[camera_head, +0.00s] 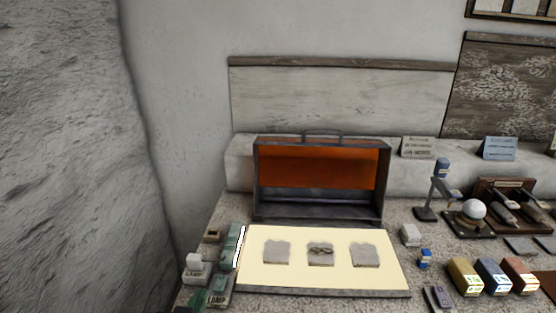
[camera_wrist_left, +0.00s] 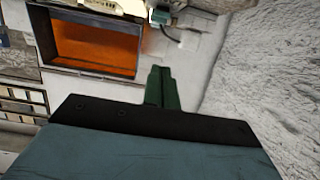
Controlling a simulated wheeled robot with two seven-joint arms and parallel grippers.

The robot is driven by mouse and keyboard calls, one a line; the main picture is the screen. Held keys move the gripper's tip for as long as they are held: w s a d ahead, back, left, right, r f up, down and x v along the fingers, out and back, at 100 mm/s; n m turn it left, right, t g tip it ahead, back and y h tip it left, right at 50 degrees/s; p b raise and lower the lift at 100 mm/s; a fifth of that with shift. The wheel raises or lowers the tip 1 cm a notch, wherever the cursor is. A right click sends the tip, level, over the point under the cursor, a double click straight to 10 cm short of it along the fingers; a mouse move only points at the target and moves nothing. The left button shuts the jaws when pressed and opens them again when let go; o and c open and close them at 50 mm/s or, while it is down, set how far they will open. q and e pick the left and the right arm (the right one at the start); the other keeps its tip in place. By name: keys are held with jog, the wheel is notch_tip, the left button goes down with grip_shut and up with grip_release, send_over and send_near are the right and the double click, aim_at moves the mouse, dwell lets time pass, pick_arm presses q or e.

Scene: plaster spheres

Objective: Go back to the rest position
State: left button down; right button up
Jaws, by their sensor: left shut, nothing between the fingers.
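My left gripper (camera_wrist_left: 161,88) shows in the left wrist view as two green fingers, closed together with nothing between them. Beyond it in that view is the open grey case with an orange inner panel (camera_wrist_left: 95,45), apart from the fingertips. In the head view I cannot clearly tell my left gripper from the green items at the lower left. My right gripper is in neither view.
The case (camera_head: 318,165) stands behind a lit cream panel (camera_head: 300,280) bearing three grey pieces. Small green and white devices (camera_head: 196,270) are left of it. A white sphere (camera_head: 473,210) and several coloured blocks (camera_head: 495,277) are right. A rough rock wall (camera_head: 60,150) rises at left.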

pick_arm(q)
jog(key=s+a+f+m+g, duration=0.1)
jog(key=s+f+g, duration=0.25)
jog(key=s, duration=0.35)
jog(key=s+a+f+g, duration=0.1)
jog(key=s+f+g, duration=0.25)
jog(key=s, duration=0.25)
jog(key=s+a+f+m+g, duration=0.1)
jog(key=s+a+f+g, duration=0.15)
jog(key=s+g, duration=0.35)
notch_tip(320, 180, down, 24)
jog(key=s+d+r, duration=0.1)
jog(key=s, duration=0.1)
jog(key=s+a+f+g, duration=0.1)
jog(key=s+a+f, duration=0.2)
jog(key=s+f, duration=1.3)
jog(key=shift+s+f+m, duration=0.2)
jog(key=shift+s+m, duration=0.1)
jog(key=shift+s, duration=0.3)
jog(key=shift+w, duration=0.1)
